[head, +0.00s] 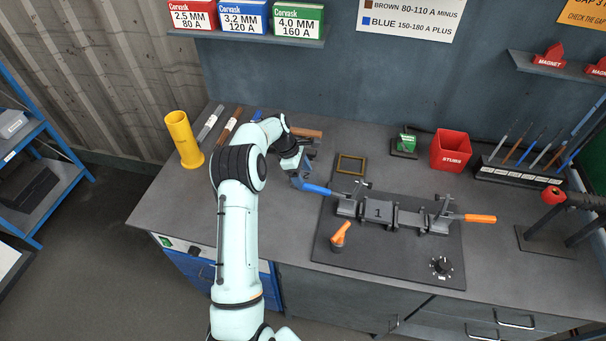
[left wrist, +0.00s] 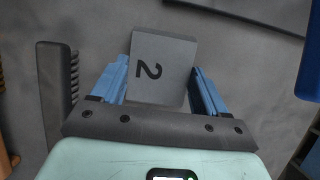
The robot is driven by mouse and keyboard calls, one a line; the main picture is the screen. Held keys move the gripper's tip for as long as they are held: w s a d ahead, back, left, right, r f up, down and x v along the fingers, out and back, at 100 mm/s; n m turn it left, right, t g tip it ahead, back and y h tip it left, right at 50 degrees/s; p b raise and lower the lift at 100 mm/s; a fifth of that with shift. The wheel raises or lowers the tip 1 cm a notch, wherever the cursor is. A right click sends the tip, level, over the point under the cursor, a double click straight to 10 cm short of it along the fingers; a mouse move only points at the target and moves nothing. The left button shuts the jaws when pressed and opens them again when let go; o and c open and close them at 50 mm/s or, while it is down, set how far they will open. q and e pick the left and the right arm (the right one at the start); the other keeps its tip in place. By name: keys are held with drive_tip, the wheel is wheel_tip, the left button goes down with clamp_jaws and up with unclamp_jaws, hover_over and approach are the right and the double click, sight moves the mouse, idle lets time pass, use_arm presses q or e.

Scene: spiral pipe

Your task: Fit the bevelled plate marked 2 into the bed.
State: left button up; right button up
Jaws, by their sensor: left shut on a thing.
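The grey plate marked 2 (left wrist: 163,72) is between the blue fingers of my left gripper (left wrist: 160,88), which is shut on it. In the head view my left gripper (head: 299,172) is at the back of the bench, left of the bed; the plate cannot be made out there. The bed (head: 409,222) is a grey rail with clamps on a dark base plate (head: 380,262). A plate marked 1 (head: 377,211) sits in its left part. My right gripper is out of view.
An orange lever (head: 341,233) and a black knob (head: 440,265) stand on the base plate's front. A brass-coloured frame (head: 351,164) lies behind the bed. A yellow tube (head: 183,138) stands at left, a red stubs box (head: 450,150) behind. The front left bench is clear.

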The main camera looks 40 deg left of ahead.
use_arm(q)
drive_tip(key=shift+r, duration=0.1)
drive_tip(key=o, duration=1.7)
drive_tip(key=s+v, duration=0.1)
drive_tip(key=v, duration=1.2)
drive_tip(key=x, duration=0.9)
drive_tip(key=shift+w+a, duration=0.1)
drive_tip(key=shift+w, duration=0.1)
drive_tip(key=shift+w+x, duration=0.2)
drive_tip(key=shift+x, duration=2.05)
